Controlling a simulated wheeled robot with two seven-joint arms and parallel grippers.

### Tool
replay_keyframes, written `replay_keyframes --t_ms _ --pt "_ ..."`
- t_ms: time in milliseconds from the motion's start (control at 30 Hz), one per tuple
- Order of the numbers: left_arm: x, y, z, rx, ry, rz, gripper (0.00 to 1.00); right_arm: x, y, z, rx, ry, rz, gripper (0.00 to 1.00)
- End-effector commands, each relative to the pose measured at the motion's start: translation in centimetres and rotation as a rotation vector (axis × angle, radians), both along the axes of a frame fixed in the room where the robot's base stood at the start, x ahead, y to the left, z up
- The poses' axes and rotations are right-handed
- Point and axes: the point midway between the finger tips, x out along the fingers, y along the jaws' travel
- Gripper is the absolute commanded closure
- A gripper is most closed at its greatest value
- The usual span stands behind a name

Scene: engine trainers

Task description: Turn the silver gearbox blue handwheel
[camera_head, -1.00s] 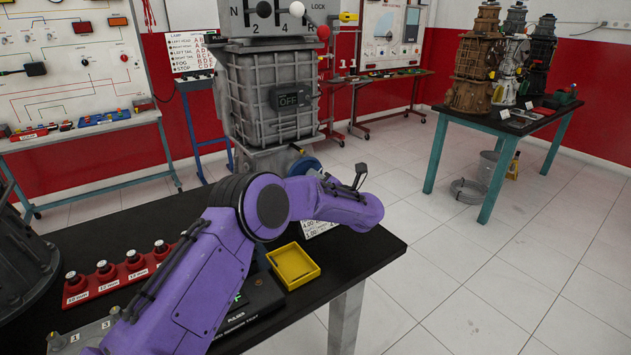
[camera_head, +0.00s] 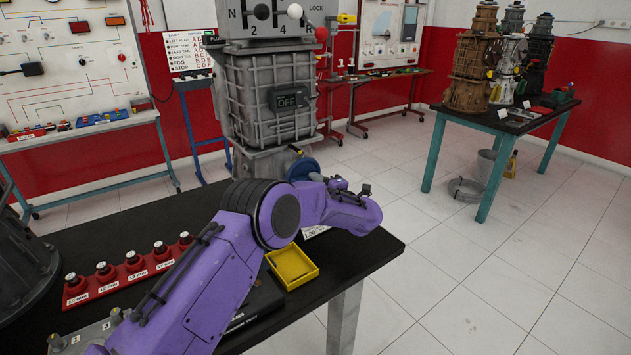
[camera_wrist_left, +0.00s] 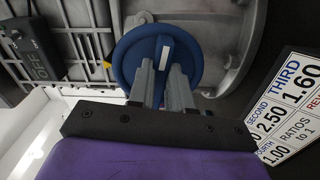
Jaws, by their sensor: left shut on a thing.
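The silver gearbox (camera_head: 270,100) stands upright on the black table, with a small OFF display on its front. Its blue handwheel (camera_head: 304,168) shows low on the right, partly hidden behind my purple left arm. In the left wrist view the blue handwheel (camera_wrist_left: 130,58) is a round disc with a raised blue bar carrying a white mark. My left gripper (camera_wrist_left: 164,72) is at the wheel's face, its grey fingers shut on that raised bar. In the head view my left gripper is mostly hidden by its own wrist. My right gripper is not in view.
A yellow tray (camera_head: 292,266) and a red rack of sockets (camera_head: 125,275) lie on the black table (camera_head: 375,252). A ratio card (camera_wrist_left: 290,105) lies beside the gearbox. A second table with more gearboxes stands at the back right.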

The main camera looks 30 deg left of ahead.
Motion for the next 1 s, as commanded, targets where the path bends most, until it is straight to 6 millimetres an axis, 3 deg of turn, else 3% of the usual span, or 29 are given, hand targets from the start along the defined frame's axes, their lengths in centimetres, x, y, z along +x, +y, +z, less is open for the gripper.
replay_keyframes --t_ms 767,800,833,1000 --pt "0.11 -0.20 -0.08 0.038 0.087 -0.007 1.00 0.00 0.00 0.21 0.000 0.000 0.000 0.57" --pt "0.11 -0.20 -0.08 0.038 0.086 -0.007 0.68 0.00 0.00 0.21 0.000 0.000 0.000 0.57" --pt "0.10 -0.18 -0.08 0.037 0.087 -0.007 0.58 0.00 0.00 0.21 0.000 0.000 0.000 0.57" --pt "-0.02 0.03 -0.10 0.036 0.086 -0.002 0.55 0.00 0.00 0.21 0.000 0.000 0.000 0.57"
